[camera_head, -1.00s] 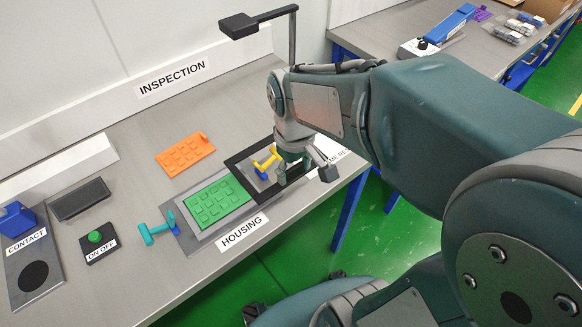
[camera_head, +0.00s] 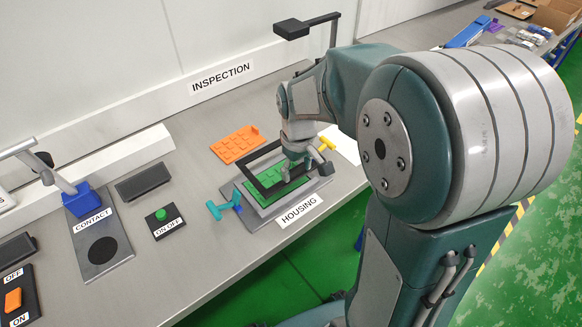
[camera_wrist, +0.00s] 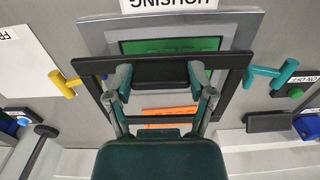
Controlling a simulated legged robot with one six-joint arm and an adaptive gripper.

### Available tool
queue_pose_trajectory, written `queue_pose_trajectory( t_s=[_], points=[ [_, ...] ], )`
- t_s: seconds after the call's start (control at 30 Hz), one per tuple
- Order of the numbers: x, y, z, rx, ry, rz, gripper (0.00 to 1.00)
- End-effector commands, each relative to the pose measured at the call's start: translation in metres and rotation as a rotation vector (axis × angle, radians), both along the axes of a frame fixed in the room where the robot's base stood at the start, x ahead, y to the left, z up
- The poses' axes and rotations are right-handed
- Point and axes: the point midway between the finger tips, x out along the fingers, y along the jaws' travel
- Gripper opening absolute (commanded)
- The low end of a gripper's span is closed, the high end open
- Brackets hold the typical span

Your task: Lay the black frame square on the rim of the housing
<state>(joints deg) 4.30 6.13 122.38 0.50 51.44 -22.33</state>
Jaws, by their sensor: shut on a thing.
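My gripper (camera_head: 290,174) is shut on the black frame (camera_head: 262,153), which it holds over the grey housing (camera_head: 262,212). In the wrist view, my gripper (camera_wrist: 160,76) grips one bar of the black frame (camera_wrist: 228,61), and the frame overlaps part of the housing (camera_wrist: 93,38). The frame looks roughly level and is offset from the housing toward the wall. Whether it touches the rim cannot be told. A green panel (camera_head: 262,190) shows inside the housing. A teal clamp (camera_head: 222,207) stands at its left and a yellow clamp (camera_head: 326,144) at its right.
An orange panel (camera_head: 236,144) lies on the bench behind the housing. The ON OFF button box (camera_head: 164,221) and the CONTACT plate (camera_head: 100,250) are to the left. A dark arm on a post (camera_head: 305,25) rises behind my arm.

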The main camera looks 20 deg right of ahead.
Motion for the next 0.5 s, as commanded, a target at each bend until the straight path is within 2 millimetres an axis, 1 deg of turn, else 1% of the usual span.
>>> queue_pose_trajectory(
  t_s=[0.1,0.23,0.47,0.5],
  points=[
    [-0.001,0.008,-0.013,-0.008,0.004,0.004,0.23],
    [-0.001,0.012,-0.026,-0.011,0.004,0.004,0.23],
    [-0.001,0.008,-0.047,-0.008,0.004,0.003,0.23],
    [-0.001,0.007,-0.049,-0.005,0.004,0.003,0.15]
  ],
)
